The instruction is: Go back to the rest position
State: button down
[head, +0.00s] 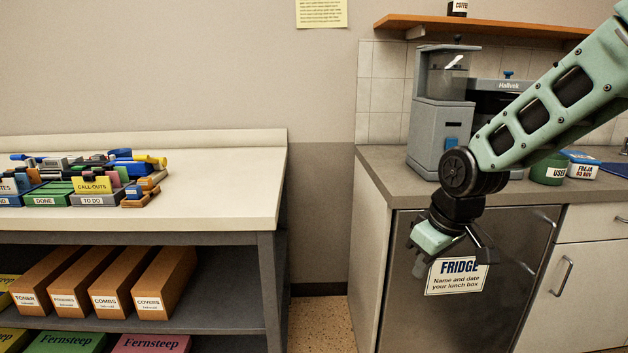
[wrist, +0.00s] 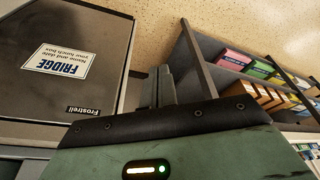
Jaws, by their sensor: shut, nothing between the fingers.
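My gripper (head: 482,252) hangs at the end of my pale green arm, in front of the steel fridge door (head: 405,300) at the right of the head view. The arm comes in from the upper right and bends down at a black joint. In the wrist view my gripper's fingers (wrist: 160,88) are together with nothing between them. The fridge sign (head: 457,277) is partly behind the gripper in the head view. In the wrist view the fridge front (wrist: 105,35) shows at the left.
A wall shelf (head: 480,25) is above. At the left, a desk (head: 220,190) bears trays, with orange file boxes (head: 165,280) below. A floor gap separates desk and counter.

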jog(key=s+a+r+g+h+p, duration=0.1)
jog(key=s+a, duration=0.2)
jog(key=s, duration=1.1)
jog(key=s+a+r+g, duration=0.1)
jog(key=s+a+g, duration=0.15)
jog(key=s, duration=1.15)
notch_tip(320, 180, up, 11)
jog(key=p, duration=1.1)
jog(key=shift+w+a+n+t, duration=0.3)
jog(key=shift+w+a+t, duration=0.05)
jog(key=shift+w, duration=0.05)
jog(key=shift+r, duration=0.1)
